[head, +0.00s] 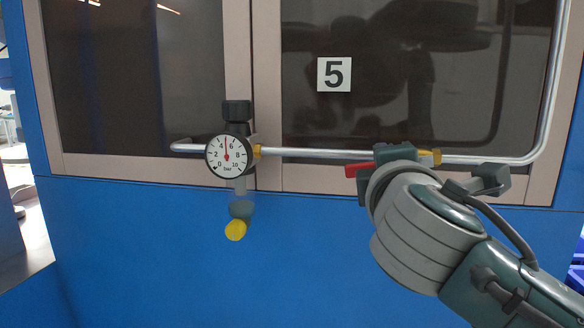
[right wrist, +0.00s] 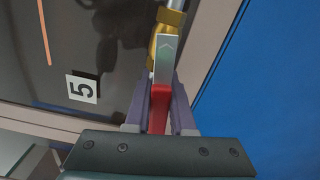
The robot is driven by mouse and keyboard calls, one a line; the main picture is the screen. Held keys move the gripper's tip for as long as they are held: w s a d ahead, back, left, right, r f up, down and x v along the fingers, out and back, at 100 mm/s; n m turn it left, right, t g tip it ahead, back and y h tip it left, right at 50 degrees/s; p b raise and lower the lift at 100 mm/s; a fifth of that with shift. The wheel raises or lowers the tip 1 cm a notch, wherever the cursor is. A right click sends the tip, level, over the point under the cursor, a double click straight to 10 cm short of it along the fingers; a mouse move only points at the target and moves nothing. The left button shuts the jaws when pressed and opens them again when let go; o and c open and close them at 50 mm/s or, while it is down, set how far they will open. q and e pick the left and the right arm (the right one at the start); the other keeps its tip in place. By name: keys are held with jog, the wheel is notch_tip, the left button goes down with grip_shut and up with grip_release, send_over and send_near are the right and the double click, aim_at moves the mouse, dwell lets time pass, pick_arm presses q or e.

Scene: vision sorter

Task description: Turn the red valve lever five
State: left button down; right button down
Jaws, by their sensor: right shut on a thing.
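The number 5 label (head: 334,74) is on the dark panel above the lever. My right wrist hides most of the valve in the head view. My left gripper is out of view.
The pipe bends upward at the right. The blue cabinet front (head: 200,280) below is clear.

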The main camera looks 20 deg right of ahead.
jog(key=shift+r+m, duration=0.4)
jog(key=shift+m, duration=0.6)
jog(key=shift+r, duration=0.1)
jog(key=c, duration=0.8)
grip_release()
jog(key=shift+o, duration=0.2)
jog(key=v, duration=1)
jog(key=shift+w+a, duration=0.1)
